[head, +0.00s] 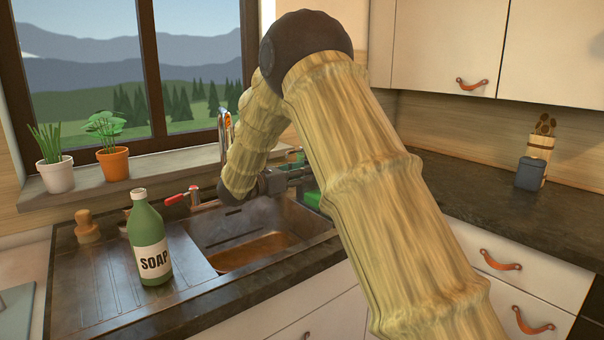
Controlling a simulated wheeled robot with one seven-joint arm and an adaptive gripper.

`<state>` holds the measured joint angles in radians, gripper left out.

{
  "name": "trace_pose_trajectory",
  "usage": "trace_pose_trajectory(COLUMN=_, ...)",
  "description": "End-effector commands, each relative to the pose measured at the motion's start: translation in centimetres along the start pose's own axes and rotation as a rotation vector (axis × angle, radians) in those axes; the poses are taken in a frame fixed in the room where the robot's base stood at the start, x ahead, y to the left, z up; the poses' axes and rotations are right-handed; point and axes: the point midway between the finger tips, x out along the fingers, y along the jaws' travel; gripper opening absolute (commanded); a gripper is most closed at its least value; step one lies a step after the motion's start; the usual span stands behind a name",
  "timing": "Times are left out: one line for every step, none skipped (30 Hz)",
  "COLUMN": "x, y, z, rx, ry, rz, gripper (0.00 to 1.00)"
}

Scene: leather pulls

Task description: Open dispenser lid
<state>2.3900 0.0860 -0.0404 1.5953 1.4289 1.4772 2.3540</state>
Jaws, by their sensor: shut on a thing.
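My gripper (298,175) is behind my forearm, at the right back edge of the sink, with its grey fingers pointing right. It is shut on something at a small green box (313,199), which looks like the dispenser. My upper arm hides most of this box and the fingertips. I cannot clearly make out the lid or how far it is raised.
A green soap bottle (150,240) stands on the drainboard left of the sink (240,235). A wooden-handled brush (87,227) and a red-handled tap part (183,198) are nearby. Two potted plants (113,160) line the sill. The right counter (470,195) is mostly clear.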

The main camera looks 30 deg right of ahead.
Motion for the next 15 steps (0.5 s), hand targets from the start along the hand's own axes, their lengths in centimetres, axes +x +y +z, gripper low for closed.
trace_pose_trajectory(x=0.0, y=0.0, z=0.0, rx=0.000, ry=0.000, rz=0.001, gripper=0.00)
trace_pose_trajectory(x=0.0, y=0.0, z=0.0, rx=0.000, ry=0.000, rz=0.001, gripper=0.00)
trace_pose_trajectory(x=0.0, y=0.0, z=0.0, rx=0.000, ry=0.000, rz=0.001, gripper=0.00)
trace_pose_trajectory(x=0.0, y=0.0, z=0.0, rx=0.001, ry=0.000, rz=0.001, gripper=0.00)
trace_pose_trajectory(x=0.0, y=0.0, z=0.0, rx=0.001, ry=0.000, rz=0.001, gripper=0.00)
trace_pose_trajectory(x=0.0, y=0.0, z=0.1, rx=0.001, ry=0.000, rz=0.001, gripper=0.00)
trace_pose_trajectory(x=0.0, y=0.1, z=0.2, rx=0.002, ry=0.000, rz=0.001, gripper=0.00)
trace_pose_trajectory(x=0.1, y=0.1, z=0.3, rx=0.003, ry=-0.001, rz=0.000, gripper=0.00)
trace_pose_trajectory(x=0.1, y=0.1, z=0.5, rx=0.004, ry=-0.001, rz=0.000, gripper=0.00)
trace_pose_trajectory(x=0.1, y=0.1, z=0.7, rx=0.004, ry=-0.002, rz=0.000, gripper=0.00)
trace_pose_trajectory(x=0.2, y=0.1, z=1.0, rx=0.005, ry=-0.002, rz=0.001, gripper=0.00)
trace_pose_trajectory(x=0.2, y=0.1, z=1.3, rx=0.006, ry=-0.003, rz=0.001, gripper=0.00)
trace_pose_trajectory(x=0.2, y=0.1, z=1.5, rx=0.005, ry=-0.003, rz=0.001, gripper=0.00)
trace_pose_trajectory(x=0.3, y=0.1, z=1.7, rx=0.005, ry=-0.003, rz=0.001, gripper=0.00)
trace_pose_trajectory(x=0.3, y=0.1, z=2.0, rx=0.007, ry=-0.003, rz=0.001, gripper=0.00)
